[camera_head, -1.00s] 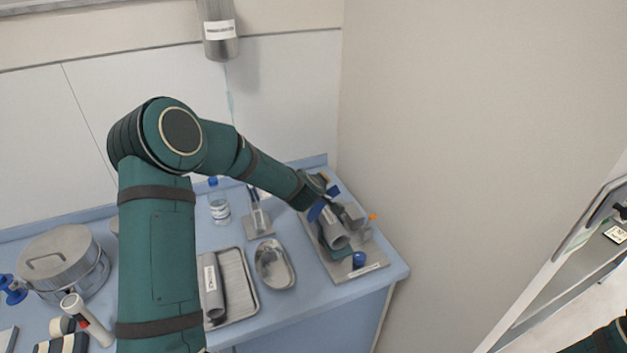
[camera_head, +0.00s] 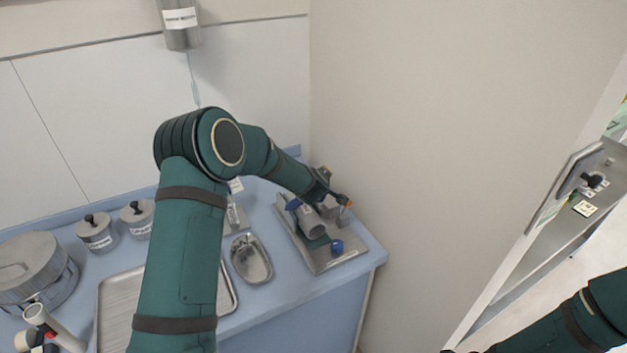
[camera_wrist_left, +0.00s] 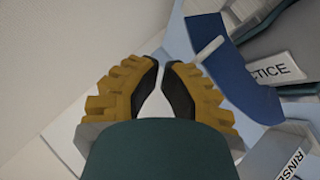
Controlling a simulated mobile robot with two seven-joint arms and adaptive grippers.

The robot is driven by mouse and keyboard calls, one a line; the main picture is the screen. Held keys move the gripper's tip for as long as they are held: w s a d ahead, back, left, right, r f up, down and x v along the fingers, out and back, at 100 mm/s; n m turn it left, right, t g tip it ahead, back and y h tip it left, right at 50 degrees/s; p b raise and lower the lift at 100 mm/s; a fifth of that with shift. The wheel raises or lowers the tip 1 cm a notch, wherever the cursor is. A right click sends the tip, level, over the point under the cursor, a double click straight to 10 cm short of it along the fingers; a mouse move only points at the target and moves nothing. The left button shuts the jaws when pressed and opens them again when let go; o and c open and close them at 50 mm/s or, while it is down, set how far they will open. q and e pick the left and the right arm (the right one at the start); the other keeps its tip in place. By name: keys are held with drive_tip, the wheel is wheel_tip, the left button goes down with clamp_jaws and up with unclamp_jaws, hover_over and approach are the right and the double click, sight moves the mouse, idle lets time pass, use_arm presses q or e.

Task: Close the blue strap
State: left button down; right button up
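The blue strap shows in the left wrist view (camera_wrist_left: 240,75) as a broad, bent blue band to the right of my fingers, with a short white rod over its near edge. In the head view a small blue piece, likely the strap (camera_head: 293,203), shows at the left of the grey cylinder (camera_head: 310,225) on a metal stand. My left gripper (camera_wrist_left: 163,66) has its dark finger pads close together, with a narrow gap and nothing seen between them. In the head view it is over the stand's back right, beside the cylinder. My right gripper is out of view.
The metal base plate (camera_head: 322,262) carries a blue ball knob (camera_head: 337,247) near the counter's (camera_head: 300,302) right end. A kidney dish (camera_head: 250,258) and a tray (camera_head: 112,307) lie to the left. The wall (camera_head: 420,130) is close on the right.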

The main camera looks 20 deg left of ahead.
use_arm(q)
drive_tip(key=shift+w+d+f, duration=0.2)
drive_tip(key=shift+d+f, duration=0.05)
drive_tip(key=shift+f, duration=0.25)
drive_tip(key=shift+f+b, duration=0.1)
drive_tip(key=shift+b, duration=0.2)
drive_tip(key=shift+d+f, duration=0.1)
drive_tip(key=shift+f, duration=0.15)
drive_tip(key=shift+w+r+p, duration=0.1)
drive_tip(key=shift+r+p, duration=0.5)
drive_tip(key=shift+r, duration=0.35)
drive_tip(key=shift+r, duration=0.1)
